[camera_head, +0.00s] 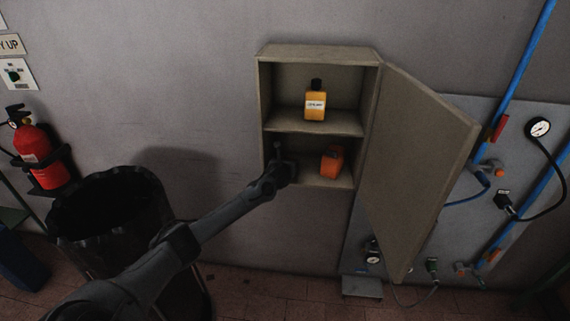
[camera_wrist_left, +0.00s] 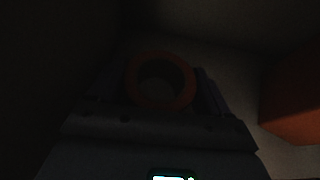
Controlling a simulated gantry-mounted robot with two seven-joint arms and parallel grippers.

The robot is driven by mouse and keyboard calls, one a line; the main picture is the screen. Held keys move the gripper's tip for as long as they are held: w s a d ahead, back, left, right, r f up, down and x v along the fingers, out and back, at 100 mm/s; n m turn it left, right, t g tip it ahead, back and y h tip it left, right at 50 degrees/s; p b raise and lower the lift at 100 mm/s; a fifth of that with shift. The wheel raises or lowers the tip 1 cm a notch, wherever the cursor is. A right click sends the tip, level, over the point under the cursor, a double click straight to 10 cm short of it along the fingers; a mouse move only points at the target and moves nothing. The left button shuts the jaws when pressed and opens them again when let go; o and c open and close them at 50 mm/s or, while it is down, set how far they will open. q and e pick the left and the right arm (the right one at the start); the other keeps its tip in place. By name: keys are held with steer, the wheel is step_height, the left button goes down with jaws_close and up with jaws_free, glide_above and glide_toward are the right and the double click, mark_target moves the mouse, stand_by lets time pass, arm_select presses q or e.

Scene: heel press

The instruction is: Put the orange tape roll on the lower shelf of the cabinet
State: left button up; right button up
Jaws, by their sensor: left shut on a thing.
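The orange tape roll (camera_wrist_left: 160,103) shows as a dark orange ring between the fingers of my left gripper in the left wrist view. My left gripper (camera_head: 279,162) is shut on it and reaches into the left part of the lower compartment of the cabinet (camera_head: 316,52). In the head view the roll is hidden by my gripper and the shadow. I cannot tell whether the roll touches the lower shelf (camera_head: 313,180). My right gripper is in neither view.
An orange and black object (camera_head: 332,162) stands on the lower shelf, right of my gripper; orange also shows at right in the wrist view (camera_wrist_left: 295,100). A yellow bottle (camera_head: 315,104) stands on the upper shelf. The cabinet door (camera_head: 415,160) hangs open to the right. A black bin (camera_head: 110,215) stands below left.

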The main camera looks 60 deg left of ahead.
arm_select(q)
steer(key=shift+f, duration=0.15)
steer(key=o, duration=1)
